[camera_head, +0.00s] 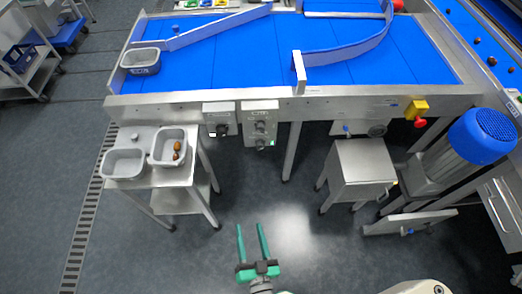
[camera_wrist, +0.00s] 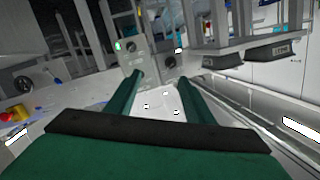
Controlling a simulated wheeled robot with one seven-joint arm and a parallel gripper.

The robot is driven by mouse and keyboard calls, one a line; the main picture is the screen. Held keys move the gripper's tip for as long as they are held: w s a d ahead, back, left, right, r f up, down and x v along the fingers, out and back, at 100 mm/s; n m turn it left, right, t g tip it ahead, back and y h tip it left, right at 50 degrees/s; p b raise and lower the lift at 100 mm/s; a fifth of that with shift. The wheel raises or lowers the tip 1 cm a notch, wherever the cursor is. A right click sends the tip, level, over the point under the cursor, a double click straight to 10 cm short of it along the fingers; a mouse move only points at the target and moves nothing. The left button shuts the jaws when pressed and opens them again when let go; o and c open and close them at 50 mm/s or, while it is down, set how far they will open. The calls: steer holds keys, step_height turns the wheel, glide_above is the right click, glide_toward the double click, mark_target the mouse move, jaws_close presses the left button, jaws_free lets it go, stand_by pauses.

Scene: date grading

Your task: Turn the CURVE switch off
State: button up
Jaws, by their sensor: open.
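Two grey switch boxes hang on the front rail of the blue conveyor. In the wrist view, a grey panel with dark knobs (camera_wrist: 137,46) shows beyond the fingertips (camera_wrist: 160,78).
A small steel table (camera_head: 135,183) on the left holds two grey bins, one with brown dates (camera_head: 177,150). A steel stand (camera_head: 364,165) is to the right, with a blue motor (camera_head: 484,135) farther right. A red stop button (camera_head: 420,122) sits on the rail. The floor between is clear.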

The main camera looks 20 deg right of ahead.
steer(key=w+d+f+m+h, duration=0.2)
steer(key=w+d+f+m, duration=0.3)
steer(key=w, duration=0.7)
steer(key=m+t+h, duration=0.1)
steer(key=m, duration=0.3)
glide_toward(260, 146)
steer(key=x, duration=0.8)
steer(key=shift+d+f, duration=0.15)
steer(key=shift+f, duration=0.35)
steer(key=shift+w, duration=0.1)
steer(key=shift+c, duration=0.6)
steer(key=c, duration=0.9)
